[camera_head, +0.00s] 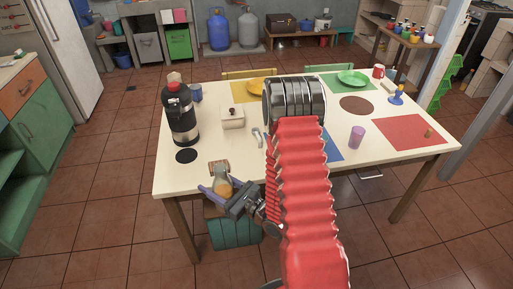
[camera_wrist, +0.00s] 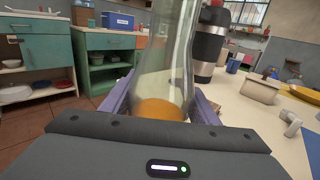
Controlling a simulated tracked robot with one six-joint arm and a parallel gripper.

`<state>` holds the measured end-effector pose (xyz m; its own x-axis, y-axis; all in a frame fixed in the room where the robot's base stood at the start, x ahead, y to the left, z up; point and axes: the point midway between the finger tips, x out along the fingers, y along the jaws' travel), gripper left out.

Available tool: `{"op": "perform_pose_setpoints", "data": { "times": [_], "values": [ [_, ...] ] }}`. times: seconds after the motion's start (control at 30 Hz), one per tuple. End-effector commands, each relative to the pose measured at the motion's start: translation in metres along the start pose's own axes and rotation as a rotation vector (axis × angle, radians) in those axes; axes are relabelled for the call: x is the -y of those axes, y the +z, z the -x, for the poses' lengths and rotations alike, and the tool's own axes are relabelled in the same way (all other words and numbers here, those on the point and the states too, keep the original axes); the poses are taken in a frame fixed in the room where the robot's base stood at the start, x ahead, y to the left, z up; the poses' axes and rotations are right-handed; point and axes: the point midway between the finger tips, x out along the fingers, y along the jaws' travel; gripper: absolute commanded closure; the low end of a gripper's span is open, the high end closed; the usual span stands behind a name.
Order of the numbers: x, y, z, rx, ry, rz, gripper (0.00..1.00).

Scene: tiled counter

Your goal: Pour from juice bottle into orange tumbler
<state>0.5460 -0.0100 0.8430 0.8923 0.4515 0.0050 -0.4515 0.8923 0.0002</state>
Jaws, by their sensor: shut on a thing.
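The juice bottle (camera_head: 222,183) is clear glass with orange juice low inside. My gripper (camera_head: 220,192) is shut on it at the table's front left edge. In the wrist view the bottle (camera_wrist: 165,60) stands close to upright between my two purple fingers, with the juice level near its lower part. Its top is cut off there. I cannot make out an orange tumbler in either view. A purple tumbler (camera_head: 357,138) stands right of my red arm, which hides part of the table's middle.
A black and steel flask (camera_head: 180,118) stands behind the bottle on the table (camera_head: 200,145). A white lidded box (camera_head: 232,118) is right of it.

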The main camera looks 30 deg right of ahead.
Motion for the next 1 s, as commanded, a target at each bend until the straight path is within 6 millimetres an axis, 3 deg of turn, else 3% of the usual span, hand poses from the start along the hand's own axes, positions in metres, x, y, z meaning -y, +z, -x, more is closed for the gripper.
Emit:
{"op": "perform_pose_setpoints", "data": {
  "times": [0.3,0.47,0.67,1.0],
  "values": [
    [-0.011,0.001,-0.006,0.002,0.026,0.001,0.84],
    [-0.004,0.001,-0.003,0.002,0.015,0.001,0.84],
    [0.029,0.004,0.016,0.003,-0.042,0.001,0.84],
    [0.100,0.014,0.073,0.010,-0.134,0.001,0.84]
  ]
}}
